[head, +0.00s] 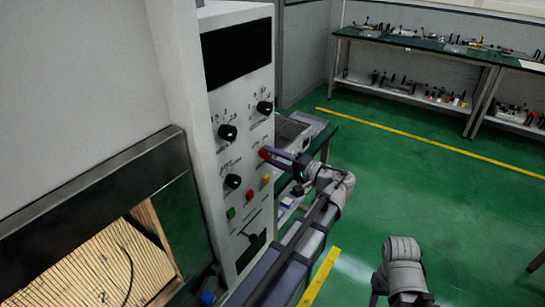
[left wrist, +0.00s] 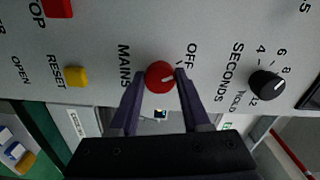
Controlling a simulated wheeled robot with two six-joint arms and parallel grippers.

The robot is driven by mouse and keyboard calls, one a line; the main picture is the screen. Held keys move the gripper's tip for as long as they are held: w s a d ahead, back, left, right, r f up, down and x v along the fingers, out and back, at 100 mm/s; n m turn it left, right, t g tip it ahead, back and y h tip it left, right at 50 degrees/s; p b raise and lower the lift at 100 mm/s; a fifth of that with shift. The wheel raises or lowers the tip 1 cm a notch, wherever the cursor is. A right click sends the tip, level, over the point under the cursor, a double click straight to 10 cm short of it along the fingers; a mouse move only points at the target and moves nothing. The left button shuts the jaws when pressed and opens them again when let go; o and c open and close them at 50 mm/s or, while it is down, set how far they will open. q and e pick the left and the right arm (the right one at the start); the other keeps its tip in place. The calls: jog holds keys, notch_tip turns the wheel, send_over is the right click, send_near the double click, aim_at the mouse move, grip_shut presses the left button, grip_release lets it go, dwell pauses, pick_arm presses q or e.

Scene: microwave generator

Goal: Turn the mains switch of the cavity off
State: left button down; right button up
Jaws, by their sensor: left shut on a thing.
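The mains switch is a round red knob on the white control panel of the cavity. In the left wrist view the knob (left wrist: 159,77) sits between the words MAINS and OFF, and a short pale mark on it points right, roughly to the OFF side. My left gripper (left wrist: 160,82) is shut on the knob, with one dark finger on each side. In the head view the same red knob (head: 264,153) shows at the tips of my left gripper (head: 270,154). Any other position label of the knob is hidden. My right gripper is not visible.
The control panel (head: 220,110) also carries black knobs (head: 228,132), a yellow button (head: 266,179), a red button (head: 249,196) and a green button (head: 231,213). A wood-lined cavity opening (head: 90,270) is at left. Green floor (head: 420,180) is free at right.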

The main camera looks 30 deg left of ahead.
pick_arm(q)
jog(key=shift+c, duration=1.8)
grip_release()
jog(key=d, duration=0.7)
jog(key=shift+s+d, duration=0.35)
jog(key=shift+d, duration=0.05)
jog(key=s+d+f+m+h, duration=0.2)
jog(key=s+d+f+h, duration=0.25)
jog(key=f, duration=0.35)
jog(key=s+d+f+m+h, duration=0.1)
jog(key=s+d+f+h, duration=0.3)
jog(key=f, duration=0.4)
jog(key=s+d+f+m+h, duration=0.1)
jog(key=s+d+f+h, duration=0.2)
jog(key=d, duration=0.3)
jog(key=s+d+f+g+h, duration=0.1)
jog(key=s+d+f+h, duration=0.2)
jog(key=d, duration=0.4)
jog(key=shift+s+d+m+h, duration=0.15)
jog(key=shift+s+m+h, duration=0.35)
jog(key=shift+h, duration=0.65)
